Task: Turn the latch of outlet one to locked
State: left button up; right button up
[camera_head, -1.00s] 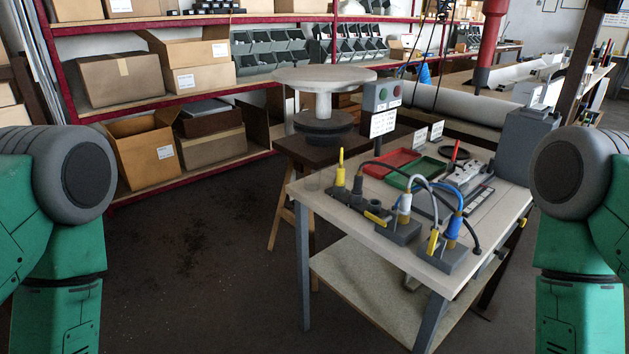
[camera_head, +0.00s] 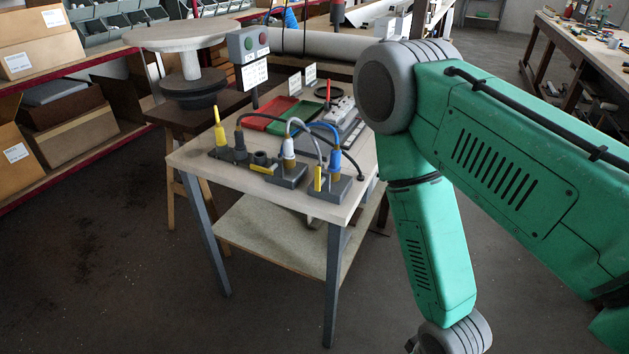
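Several dark outlet blocks stand in a row on the workbench (camera_head: 205,163), and no label tells me which is outlet one. The left block (camera_head: 227,154) holds a black plug (camera_head: 240,142) and has an upright yellow latch (camera_head: 219,128). The middle block (camera_head: 287,176) carries a white plug (camera_head: 289,148) with a grey cable. A yellow latch (camera_head: 261,169) lies nearly flat at its left. The right block (camera_head: 331,188) carries a blue plug (camera_head: 336,161), with a yellow latch (camera_head: 318,179) standing steeply beside it. My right arm is right of the bench; neither gripper shows.
Red (camera_head: 268,113) and green (camera_head: 293,122) trays lie behind the outlets. A box with green and red buttons (camera_head: 248,43) stands at the bench's back left. A round-topped stand (camera_head: 183,36) is left. Floor in front is clear.

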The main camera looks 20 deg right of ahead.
aim_at(318, 181)
jog(key=z, duration=2.8)
jog(key=j+z, duration=0.45)
jog(key=k+j+z, duration=0.15)
jog(key=z, duration=0.25)
jog(key=k+j+z, duration=0.1)
jog(key=j+z, duration=0.2)
jog(key=z, duration=0.15)
jog(key=k+j+z, duration=0.2)
jog(key=z, duration=0.2)
jog(key=k+j+z, duration=0.15)
jog(key=k, duration=0.2)
jog(key=k+j+z, duration=0.1)
jog(key=k, duration=0.25)
